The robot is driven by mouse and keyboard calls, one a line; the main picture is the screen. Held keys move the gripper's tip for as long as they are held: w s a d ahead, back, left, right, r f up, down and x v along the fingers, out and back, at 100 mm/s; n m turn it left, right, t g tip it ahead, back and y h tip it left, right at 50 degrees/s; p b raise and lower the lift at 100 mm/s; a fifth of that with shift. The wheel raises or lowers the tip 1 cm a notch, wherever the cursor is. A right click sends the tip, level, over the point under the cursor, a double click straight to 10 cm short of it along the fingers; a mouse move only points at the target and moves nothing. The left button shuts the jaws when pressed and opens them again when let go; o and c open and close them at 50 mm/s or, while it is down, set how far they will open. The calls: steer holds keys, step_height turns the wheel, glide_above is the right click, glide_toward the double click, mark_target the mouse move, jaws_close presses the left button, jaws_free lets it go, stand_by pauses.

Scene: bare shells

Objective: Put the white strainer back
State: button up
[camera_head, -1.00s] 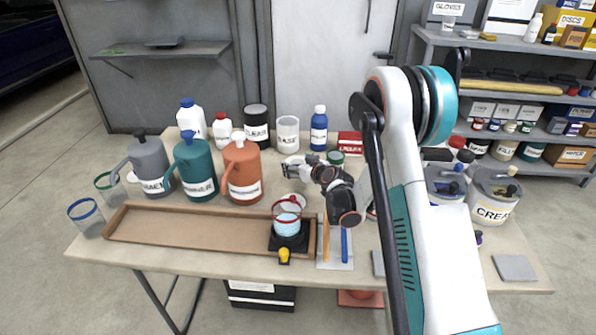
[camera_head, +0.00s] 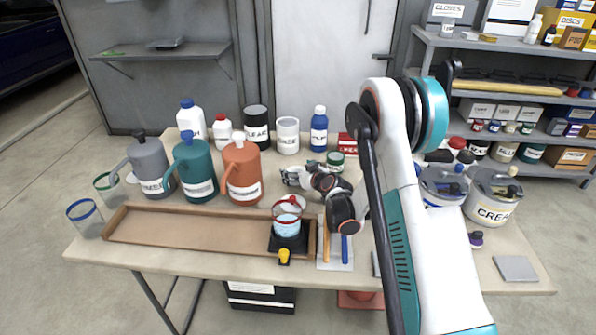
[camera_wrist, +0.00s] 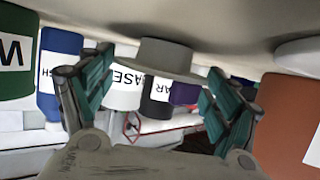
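A pale, wide-brimmed round piece (camera_wrist: 165,58), which looks like the white strainer, stands on the table between my fingers in the wrist view, where the picture is upside down. My gripper (camera_head: 287,177) is low over the table behind the red-rimmed glass. In the wrist view its teal-padded fingers (camera_wrist: 158,72) are spread, one to each side of the strainer, with gaps visible. In the head view the strainer is hard to tell apart from my fingers.
A red-rimmed glass (camera_head: 286,228) with blue contents stands on a black stand at the right end of the brown tray (camera_head: 180,227). An orange jug (camera_head: 242,170) stands left of my gripper. A white can (camera_head: 288,136) and a blue bottle (camera_head: 319,130) stand behind it.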

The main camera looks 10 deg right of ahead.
stand_by(0.4)
steer(key=shift+r, duration=0.25)
steer(key=v, duration=0.4)
steer(key=p+v, duration=0.1)
steer(key=v, duration=0.3)
steer(key=r+p+v, duration=0.1)
steer(key=v, duration=0.3)
steer(key=s+a+r+g, duration=0.2)
steer(key=s+r, duration=0.5)
steer(key=r, duration=0.1)
steer(key=s+a+r+g, duration=0.2)
steer(key=s+a+r, duration=0.1)
steer(key=s+r, duration=0.45)
steer(key=s+d+r+m+g+h, duration=0.1)
steer(key=s, duration=1)
steer(key=s+d+r+m+g+h, duration=0.1)
steer(key=s+r+m+h, duration=0.1)
steer(key=s, duration=0.8)
steer(key=shift+s+r+h, duration=0.2)
steer(key=shift+s+h, duration=0.1)
steer(key=shift+s, duration=0.05)
